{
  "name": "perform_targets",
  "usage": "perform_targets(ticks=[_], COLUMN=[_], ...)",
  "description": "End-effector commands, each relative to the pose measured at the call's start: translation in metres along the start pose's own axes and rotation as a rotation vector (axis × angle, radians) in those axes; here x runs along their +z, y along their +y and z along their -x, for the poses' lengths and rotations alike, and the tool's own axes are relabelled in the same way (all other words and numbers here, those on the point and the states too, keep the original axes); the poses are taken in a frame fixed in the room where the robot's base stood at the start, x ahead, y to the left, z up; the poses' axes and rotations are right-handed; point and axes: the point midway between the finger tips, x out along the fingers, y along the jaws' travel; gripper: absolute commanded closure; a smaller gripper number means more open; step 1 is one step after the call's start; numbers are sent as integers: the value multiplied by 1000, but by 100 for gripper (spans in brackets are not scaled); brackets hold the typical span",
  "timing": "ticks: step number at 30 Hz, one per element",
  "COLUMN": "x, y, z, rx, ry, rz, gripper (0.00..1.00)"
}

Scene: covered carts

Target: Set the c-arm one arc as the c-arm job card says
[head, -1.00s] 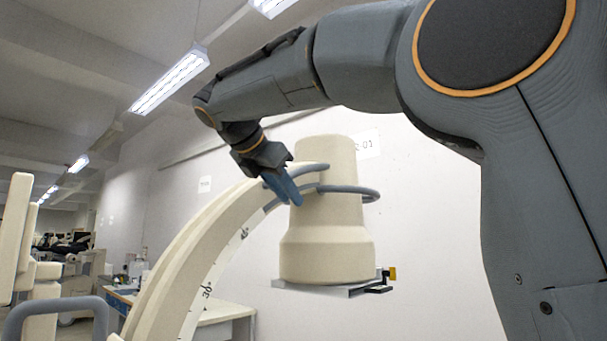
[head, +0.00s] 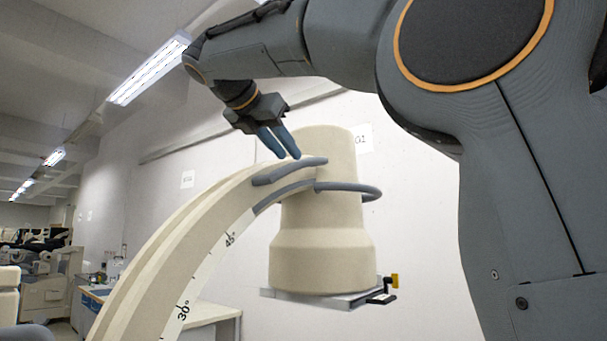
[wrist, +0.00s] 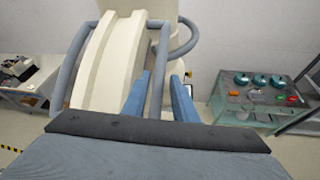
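The c-arm's cream arc (head: 165,240) curves up from the lower left to the cream detector housing (head: 318,215). A scale on the arc's edge shows 30° and 45° marks. Grey handle rails (head: 290,171) run along the upper arc, and a grey loop (head: 365,189) goes around the housing. My gripper (head: 287,156) is open and empty, its blue fingertips just above the near rail. In the wrist view the fingers (wrist: 160,88) stand apart, with a grey rail (wrist: 157,75) showing between them. The scale's pointer and the job card are not seen.
A plate with a yellow-tipped bracket (head: 394,282) sits under the housing. A bench (head: 212,315) stands behind the arc.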

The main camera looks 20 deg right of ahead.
Motion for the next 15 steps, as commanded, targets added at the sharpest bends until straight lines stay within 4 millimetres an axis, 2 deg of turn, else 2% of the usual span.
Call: perform_targets(ticks=[15], x=[1], y=[-1], z=[-58], rx=[-4], ry=[1], rz=[-1], gripper=[75])
